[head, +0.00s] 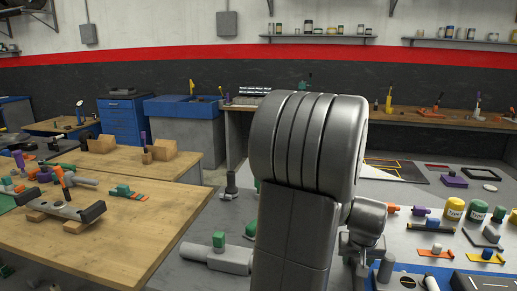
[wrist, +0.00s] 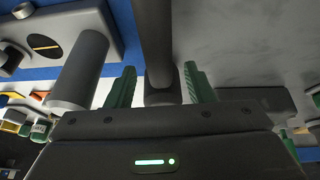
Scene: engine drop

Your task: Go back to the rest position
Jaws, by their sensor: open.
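My gripper (wrist: 160,76) shows in the wrist view with its two green fingers apart. A dark grey bar (wrist: 153,35) runs down the picture between the fingers and ends in a block-like part; I cannot tell whether either finger touches it. A grey cylinder (wrist: 80,70) stands left of the fingers, by a grey plate (wrist: 103,22) on a blue surface. In the head view my grey arm rises through the middle and hides much of what is behind it. The gripper cannot be made out there.
A wooden table (head: 150,215) with tools and a dark-ended grey part (head: 62,208) stands at left. Blue cabinets (head: 122,120) and a workbench (head: 420,118) line the back wall. Yellow (head: 453,209) and green (head: 477,211) cans and small parts crowd the right. Some grey floor shows between.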

